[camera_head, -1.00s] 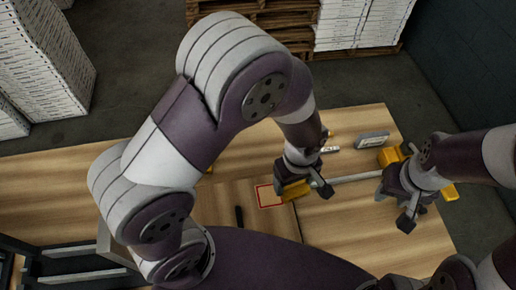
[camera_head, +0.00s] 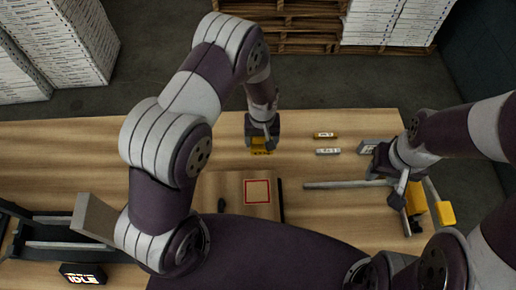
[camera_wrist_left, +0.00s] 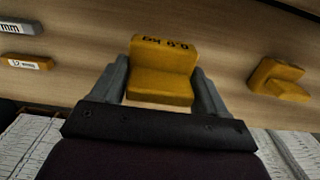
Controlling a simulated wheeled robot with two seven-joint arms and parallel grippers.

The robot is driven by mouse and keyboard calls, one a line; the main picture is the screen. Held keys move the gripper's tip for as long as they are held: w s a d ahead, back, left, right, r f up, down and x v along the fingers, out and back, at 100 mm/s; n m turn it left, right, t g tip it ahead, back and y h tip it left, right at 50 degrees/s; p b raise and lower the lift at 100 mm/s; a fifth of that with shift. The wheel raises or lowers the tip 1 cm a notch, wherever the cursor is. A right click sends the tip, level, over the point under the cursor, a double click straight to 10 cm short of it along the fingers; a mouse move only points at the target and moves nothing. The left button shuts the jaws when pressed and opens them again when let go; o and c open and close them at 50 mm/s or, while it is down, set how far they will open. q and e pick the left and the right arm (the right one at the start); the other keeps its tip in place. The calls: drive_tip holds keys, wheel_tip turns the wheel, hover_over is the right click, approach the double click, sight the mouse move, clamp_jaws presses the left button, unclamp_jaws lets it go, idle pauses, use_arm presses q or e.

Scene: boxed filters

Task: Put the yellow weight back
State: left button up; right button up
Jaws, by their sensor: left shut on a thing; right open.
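My left gripper (camera_head: 262,138) is shut on a yellow weight (camera_head: 260,148) at the back middle of the table. In the left wrist view the weight (camera_wrist_left: 160,72) sits between both fingers, with dark upside-down lettering on its top part. Whether it touches the table I cannot tell. A second yellow weight (camera_wrist_left: 280,80) lies on the wood to the right in that view; my left arm seems to hide it from the head view. My right gripper (camera_head: 405,196) is open near the right edge, by a yellow-ended fixture (camera_head: 446,213) and a long grey bar (camera_head: 340,185).
A red-outlined square (camera_head: 257,191) on a wooden board is empty. A dark rack (camera_head: 50,235) and small display (camera_head: 83,273) are at left.

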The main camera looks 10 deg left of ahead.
sight(257, 146)
use_arm(q)
drive_tip(key=shift+w+a+f, duration=0.35)
drive_tip(key=shift+a, duration=0.15)
drive_tip(key=shift+s+a, duration=0.1)
drive_tip(key=shift+a, duration=0.1)
wheel_tip(257, 146, down, 4)
drive_tip(key=b, duration=0.3)
drive_tip(key=shift+s+b, duration=0.15)
drive_tip(key=shift+b, duration=0.15)
drive_tip(key=shift+d+r, duration=0.1)
drive_tip(key=o, duration=1.9)
drive_tip(key=shift+c, duration=0.2)
